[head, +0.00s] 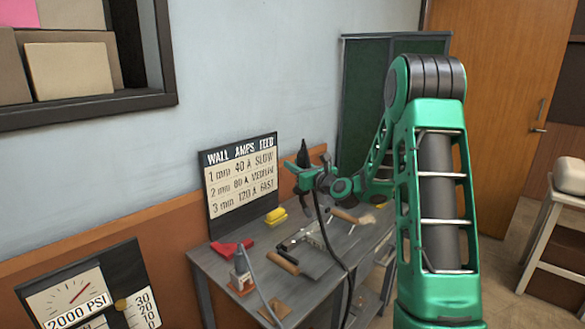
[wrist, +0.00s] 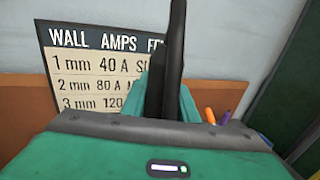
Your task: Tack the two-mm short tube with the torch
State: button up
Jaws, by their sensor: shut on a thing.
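My gripper (head: 307,174) is above the back part of the grey workbench (head: 325,267), in front of the amps chart. It is shut on a black torch (head: 303,152), which points up. A dark cable hangs from the torch down to the bench. In the wrist view the torch (wrist: 172,65) stands upright as a dark shape in front of the chart. Several small metal and wood-handled pieces (head: 292,242) lie below on the bench. They are too small to tell which is the two-mm short tube. The torch touches no piece on the bench.
The wall chart (head: 243,183) gives 2 mm as 80 A, medium. A yellow object (head: 276,216), a red object (head: 230,250) and an orange-based stand (head: 241,280) are on the bench's left. A dark green screen (head: 362,95) stands behind. A pressure gauge board (head: 90,295) is at lower left.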

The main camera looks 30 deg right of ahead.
jog(key=shift+w+a+f, duration=0.1)
jog(key=shift+a+f, duration=0.1)
jog(key=shift+f, duration=1.25)
jog(key=shift+a+f, duration=0.2)
jog(key=shift+f, duration=1.2)
jog(key=shift+s, duration=0.25)
jog(key=shift+f, duration=0.45)
dwell(0.9)
jog(key=shift+r, duration=0.1)
notch_tip(320, 180, up, 7)
dwell(0.9)
dwell(1.0)
